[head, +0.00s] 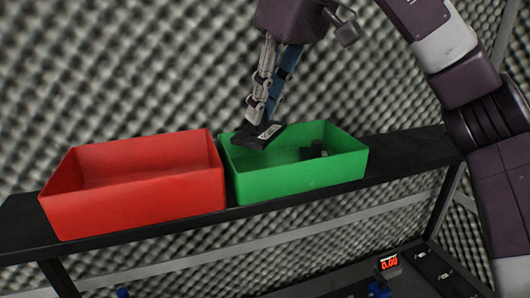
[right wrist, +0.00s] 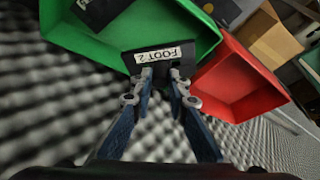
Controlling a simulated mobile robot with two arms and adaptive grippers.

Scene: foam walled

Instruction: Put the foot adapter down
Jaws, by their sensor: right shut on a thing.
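The foot adapter (head: 262,134) is a dark flat piece with a white label; in the right wrist view the label on the foot adapter (right wrist: 158,57) reads "FOOT 2". My right gripper (head: 256,116) is shut on it and holds it over the left part of the green bin (head: 300,174). In the right wrist view my right gripper (right wrist: 160,76) has its fingertips at the adapter's near edge, and the green bin (right wrist: 92,47) is behind it. The adapter's underside is hidden. My left gripper is not in view.
A red bin (head: 140,200) stands directly left of the green bin on a black shelf (head: 405,150); it looks empty. Dark pieces (head: 314,151) lie inside the green bin. Below is a red digital display (head: 389,262). The foam wall is close behind.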

